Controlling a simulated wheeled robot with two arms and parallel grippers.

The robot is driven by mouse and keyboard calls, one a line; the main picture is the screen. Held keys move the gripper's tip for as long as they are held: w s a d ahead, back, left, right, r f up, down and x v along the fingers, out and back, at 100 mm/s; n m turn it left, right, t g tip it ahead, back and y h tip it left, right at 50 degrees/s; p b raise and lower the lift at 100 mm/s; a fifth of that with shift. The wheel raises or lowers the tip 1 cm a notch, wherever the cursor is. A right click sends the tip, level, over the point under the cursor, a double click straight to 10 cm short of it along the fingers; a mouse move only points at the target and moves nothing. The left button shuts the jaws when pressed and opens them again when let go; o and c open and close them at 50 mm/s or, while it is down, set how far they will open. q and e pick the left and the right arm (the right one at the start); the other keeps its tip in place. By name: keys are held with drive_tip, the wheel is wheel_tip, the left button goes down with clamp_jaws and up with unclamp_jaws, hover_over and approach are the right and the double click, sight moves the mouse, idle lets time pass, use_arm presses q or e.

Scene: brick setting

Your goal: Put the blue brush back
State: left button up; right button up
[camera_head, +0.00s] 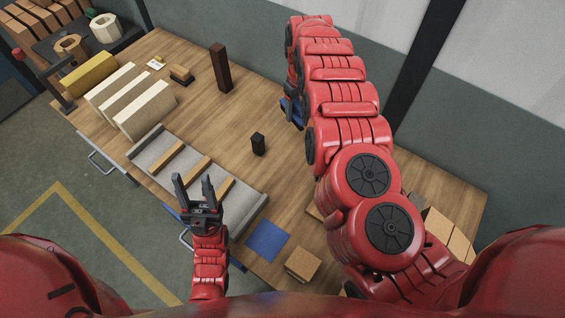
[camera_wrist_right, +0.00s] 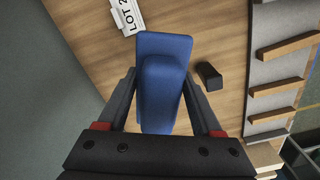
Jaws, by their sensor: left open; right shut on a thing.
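The blue brush (camera_wrist_right: 160,95) fills the middle of the right wrist view, between the two fingers of my right gripper (camera_wrist_right: 160,84), which is shut on it. In the head view only a small part of the blue brush (camera_head: 291,111) shows beside my right arm, over the far right side of the wooden table; the arm hides the rest and the right gripper. I cannot tell whether the brush touches the table. My left gripper (camera_head: 194,187) is open and empty, over the near end of a grey rack (camera_head: 249,200) with several wooden strips.
A blue square (camera_head: 267,240) and a wooden block (camera_head: 303,264) lie near the front. A small black block (camera_head: 257,144) and a tall dark brown post (camera_head: 220,68) stand mid-table. Cream and yellow bricks (camera_head: 145,111) are at left. A "LOT" card (camera_wrist_right: 128,16) lies near the brush.

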drive_tip(key=s+a+f+n+p, duration=0.2)
drive_tip(key=s+a+f+p, duration=0.1)
drive_tip(key=n, duration=0.3)
hover_over(281, 169)
wheel_tip(281, 169, down, 9)
drive_tip(key=shift+f+p, duration=0.2)
drive_tip(key=shift+p, duration=0.1)
drive_tip(key=shift+f+b, duration=0.85)
drive_tip(key=shift+f, duration=1.05)
drive_tip(key=shift+f, duration=0.15)
drive_tip(key=o, duration=1.5)
drive_tip(key=shift+c, duration=0.2)
